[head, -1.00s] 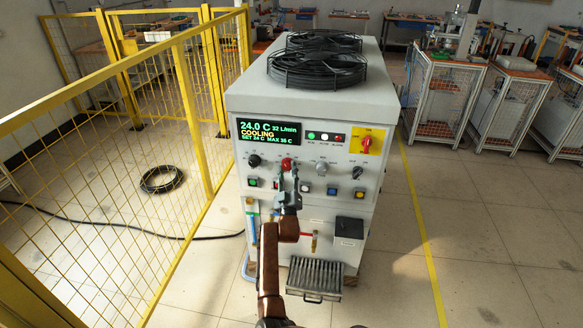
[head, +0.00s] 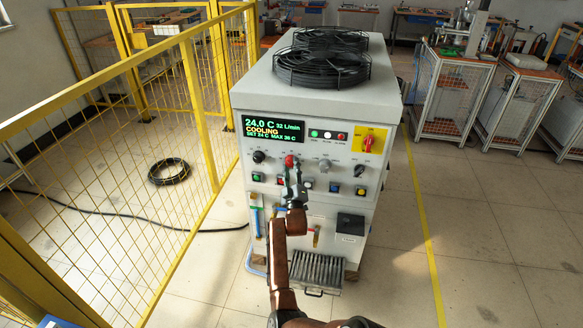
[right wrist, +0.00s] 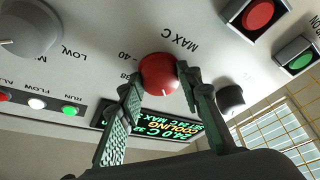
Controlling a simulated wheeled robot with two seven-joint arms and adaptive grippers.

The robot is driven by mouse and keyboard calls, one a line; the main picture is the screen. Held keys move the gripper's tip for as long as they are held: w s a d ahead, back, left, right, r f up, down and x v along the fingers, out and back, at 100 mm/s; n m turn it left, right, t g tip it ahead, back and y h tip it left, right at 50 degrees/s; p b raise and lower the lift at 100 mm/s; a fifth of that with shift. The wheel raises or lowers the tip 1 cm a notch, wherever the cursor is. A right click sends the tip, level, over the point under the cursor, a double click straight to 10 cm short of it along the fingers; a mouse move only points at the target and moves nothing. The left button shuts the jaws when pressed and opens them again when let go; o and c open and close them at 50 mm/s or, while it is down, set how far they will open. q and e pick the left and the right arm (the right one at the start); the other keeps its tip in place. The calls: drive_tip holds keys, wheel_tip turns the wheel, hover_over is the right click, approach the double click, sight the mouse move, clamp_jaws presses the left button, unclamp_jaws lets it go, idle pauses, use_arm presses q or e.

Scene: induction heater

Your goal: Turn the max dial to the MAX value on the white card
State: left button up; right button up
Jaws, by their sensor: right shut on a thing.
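The max dial (head: 289,160) is a red knob on the front of the white cooling machine. My right gripper (head: 291,170) is shut on this knob, one finger on each side. The green display (head: 272,130) reads 24.0 C, COOLING, and a MAX value that looks like 36 C. I cannot make out a white card. My left gripper is not in view.
A black knob (head: 259,157), a grey knob (head: 324,166) and several coloured buttons surround the red dial. A red switch on a yellow plate (head: 370,140) is at the right. A yellow mesh fence (head: 205,110) stands left; the floor right is open.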

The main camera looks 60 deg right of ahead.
drive_tip(key=o, duration=0.9)
drive_tip(key=shift+w+r, duration=0.1)
drive_tip(key=shift+r, duration=0.15)
drive_tip(key=shift+o, duration=1.3)
drive_tip(key=shift+f, duration=0.25)
drive_tip(key=v, duration=1.2)
